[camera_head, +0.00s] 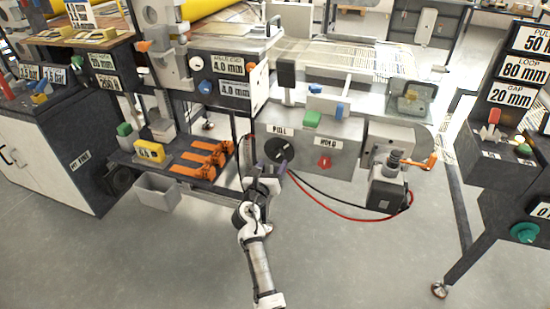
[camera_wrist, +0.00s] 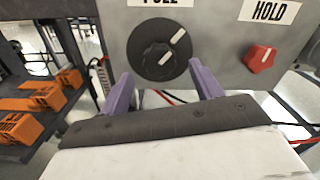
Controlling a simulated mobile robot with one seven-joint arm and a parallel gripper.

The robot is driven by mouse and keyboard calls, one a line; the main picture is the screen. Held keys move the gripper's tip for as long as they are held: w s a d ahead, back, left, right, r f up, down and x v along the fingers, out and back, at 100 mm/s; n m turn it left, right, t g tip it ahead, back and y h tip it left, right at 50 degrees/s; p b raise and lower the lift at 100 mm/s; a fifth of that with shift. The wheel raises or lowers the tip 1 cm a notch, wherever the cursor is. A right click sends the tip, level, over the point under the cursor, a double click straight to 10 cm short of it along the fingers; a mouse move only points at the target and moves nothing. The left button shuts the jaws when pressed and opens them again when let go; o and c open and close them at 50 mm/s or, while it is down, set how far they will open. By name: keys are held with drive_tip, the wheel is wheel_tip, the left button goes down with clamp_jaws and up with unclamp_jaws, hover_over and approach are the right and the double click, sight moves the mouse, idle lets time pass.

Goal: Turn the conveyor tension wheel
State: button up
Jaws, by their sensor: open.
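A black round wheel (camera_head: 279,150) with a white mark sits on the grey machine panel under a label reading PULL. In the wrist view the wheel (camera_wrist: 146,38) shows a smaller ridged knob at its centre, also with a white mark. No readable label names a tension wheel. My gripper (camera_head: 265,174) is in front of the panel, just below the wheel. In the wrist view my gripper (camera_wrist: 160,84) has its purple fingers spread apart, pointing at the panel on either side of the wheel's lower part. Nothing is between the fingers, and contact with the wheel cannot be told.
A red HOLD knob (camera_head: 324,162) is right of the wheel. Orange clamps (camera_head: 205,160) lie on a dark shelf at left, above a grey bin (camera_head: 158,191). Red and black cables (camera_head: 340,212) hang below the panel. A motor block (camera_head: 386,194) stands right. Open floor lies in front.

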sight(276, 157)
drive_tip(key=shift+x, duration=2.3)
drive_tip(key=c, duration=1)
